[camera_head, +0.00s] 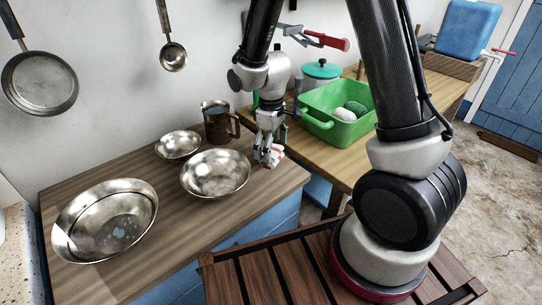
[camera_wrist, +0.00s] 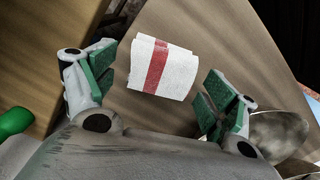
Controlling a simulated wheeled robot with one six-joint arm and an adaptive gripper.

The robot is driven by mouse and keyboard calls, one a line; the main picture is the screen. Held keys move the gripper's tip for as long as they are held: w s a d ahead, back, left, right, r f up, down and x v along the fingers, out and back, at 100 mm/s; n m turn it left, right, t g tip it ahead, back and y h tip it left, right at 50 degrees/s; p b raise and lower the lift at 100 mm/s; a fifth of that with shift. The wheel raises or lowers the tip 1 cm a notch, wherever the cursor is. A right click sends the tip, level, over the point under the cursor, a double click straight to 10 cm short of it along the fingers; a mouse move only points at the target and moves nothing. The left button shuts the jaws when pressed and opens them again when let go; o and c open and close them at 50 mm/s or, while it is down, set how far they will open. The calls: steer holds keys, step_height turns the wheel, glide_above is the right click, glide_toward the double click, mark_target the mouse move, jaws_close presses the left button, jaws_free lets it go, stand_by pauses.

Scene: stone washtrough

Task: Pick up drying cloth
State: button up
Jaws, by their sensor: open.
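The drying cloth (camera_wrist: 141,68) is a small white folded cloth with a red stripe. In the wrist view it lies on the wooden counter, between and beyond my two open fingers. In the head view the cloth (camera_head: 273,156) shows right below my gripper (camera_head: 268,140), partly hidden by the fingers, near the counter's right end. My gripper, with green finger pads, also shows in the wrist view (camera_wrist: 155,95). It is open, and nothing is between the pads. I cannot tell how high the fingertips are above the counter.
A green tub (camera_head: 337,112) stands on the table to the right. A pan (camera_head: 40,82) and ladle (camera_head: 173,55) hang on the wall.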

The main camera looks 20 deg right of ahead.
steer(key=shift+f, duration=0.8)
steer(key=c, duration=1.1)
steer(key=shift+o, duration=0.2)
step_height(320, 180, up, 10)
steer(key=shift+r, duration=0.1)
steer(key=shift+o, duration=0.7)
steer(key=shift+c, duration=0.4)
